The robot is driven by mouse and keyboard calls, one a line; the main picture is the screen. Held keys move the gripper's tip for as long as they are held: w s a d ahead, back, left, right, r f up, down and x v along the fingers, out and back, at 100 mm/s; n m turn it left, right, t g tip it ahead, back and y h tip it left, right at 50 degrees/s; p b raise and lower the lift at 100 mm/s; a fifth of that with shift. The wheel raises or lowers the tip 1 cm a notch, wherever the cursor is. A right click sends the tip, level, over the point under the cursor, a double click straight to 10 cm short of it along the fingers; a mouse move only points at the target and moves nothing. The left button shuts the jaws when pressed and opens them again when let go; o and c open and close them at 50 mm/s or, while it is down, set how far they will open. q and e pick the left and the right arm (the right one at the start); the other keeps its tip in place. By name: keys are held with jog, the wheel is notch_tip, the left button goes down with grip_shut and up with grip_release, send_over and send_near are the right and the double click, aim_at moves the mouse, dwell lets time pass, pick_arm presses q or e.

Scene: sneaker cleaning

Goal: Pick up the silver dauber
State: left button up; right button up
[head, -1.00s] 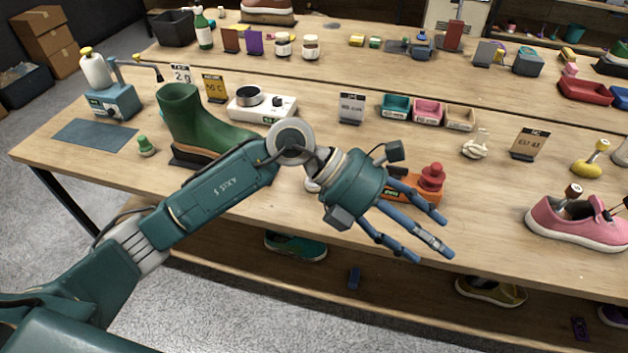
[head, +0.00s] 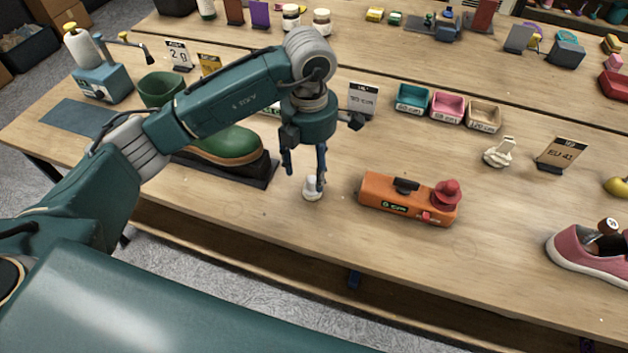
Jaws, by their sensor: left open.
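The silver dauber (head: 312,190), a small pale upright piece with a rounded top, stands on the front table between the green boot and the orange device. My left gripper (head: 304,178) points down right over it, fingers apart and empty. One finger overlaps the dauber's top right in the picture; I cannot tell whether they touch. My right gripper is not in view.
The green boot (head: 228,143) on its dark stand is just left, partly hidden by my arm. An orange device (head: 385,191) with a red knob lies just right. Small trays (head: 446,108) and a sign (head: 361,101) stand behind. The table front is clear.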

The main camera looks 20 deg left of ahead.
aim_at(312, 179)
pick_arm(q)
jog(key=shift+f, duration=0.95)
jog(key=shift+f+p, duration=0.3)
jog(key=shift+f, duration=0.05)
jog(key=f, duration=0.1)
jog(key=f+p, duration=0.1)
jog(key=f, duration=0.1)
jog(key=f+p, duration=0.1)
jog(key=shift+w+d+f, duration=0.15)
jog(key=shift+w, duration=0.15)
jog(key=shift+f, duration=0.35)
jog(key=shift+c, duration=0.8)
jog(key=c, duration=0.9)
jog(key=shift+c, duration=0.9)
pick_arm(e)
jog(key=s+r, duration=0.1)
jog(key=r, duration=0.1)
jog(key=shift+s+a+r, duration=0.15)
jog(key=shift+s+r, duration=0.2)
